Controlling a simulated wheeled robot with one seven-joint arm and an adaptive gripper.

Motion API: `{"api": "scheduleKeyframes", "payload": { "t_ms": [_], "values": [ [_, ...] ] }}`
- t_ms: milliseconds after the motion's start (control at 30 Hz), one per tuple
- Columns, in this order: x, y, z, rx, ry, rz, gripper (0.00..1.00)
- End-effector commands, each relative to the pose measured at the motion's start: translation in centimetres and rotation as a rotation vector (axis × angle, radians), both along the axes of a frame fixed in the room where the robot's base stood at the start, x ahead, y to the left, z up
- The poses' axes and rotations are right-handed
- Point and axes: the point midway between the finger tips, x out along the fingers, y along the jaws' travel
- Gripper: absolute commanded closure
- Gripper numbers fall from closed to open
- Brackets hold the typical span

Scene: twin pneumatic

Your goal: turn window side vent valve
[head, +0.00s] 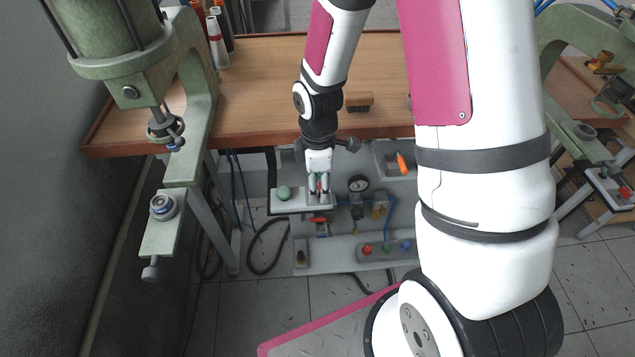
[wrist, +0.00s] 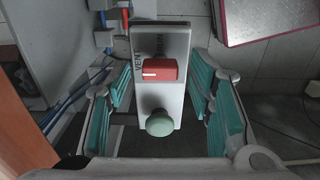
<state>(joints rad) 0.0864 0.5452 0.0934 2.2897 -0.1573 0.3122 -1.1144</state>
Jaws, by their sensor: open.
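The vent valve is a red knob (wrist: 160,70) on a pale plate (wrist: 172,40) marked VENT and RUN in the wrist view. The knob's white line lies level on its left half, beside the word VENT. A green mushroom button (wrist: 159,122) sits on the same box; it also shows in the head view (head: 284,192). My gripper (wrist: 158,82) is open, its teal-padded fingers on either side of the knob with gaps showing. In the head view my gripper (head: 319,186) is over the box (head: 290,205) and partly hides the knob.
A gauge (head: 358,184), a red handle (head: 318,220) and a panel with coloured buttons (head: 385,247) are close by. The wooden bench (head: 250,105) edge lies behind my wrist. A green press (head: 200,110) stands left, another (head: 575,110) right, with a second valve box (head: 610,187).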

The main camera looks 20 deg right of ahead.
Motion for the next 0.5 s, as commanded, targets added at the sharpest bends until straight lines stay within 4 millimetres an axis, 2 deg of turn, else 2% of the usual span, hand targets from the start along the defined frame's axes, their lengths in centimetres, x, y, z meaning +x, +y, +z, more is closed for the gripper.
{"api": "scheduleKeyframes", "payload": {
  "t_ms": [333, 500],
  "values": [
    [-0.02, -0.02, -0.36, 0.0, 0.0, 0.0, 0.52],
    [-0.01, -0.02, -0.35, 0.0, 0.0, -0.001, 0.9]
  ]
}}
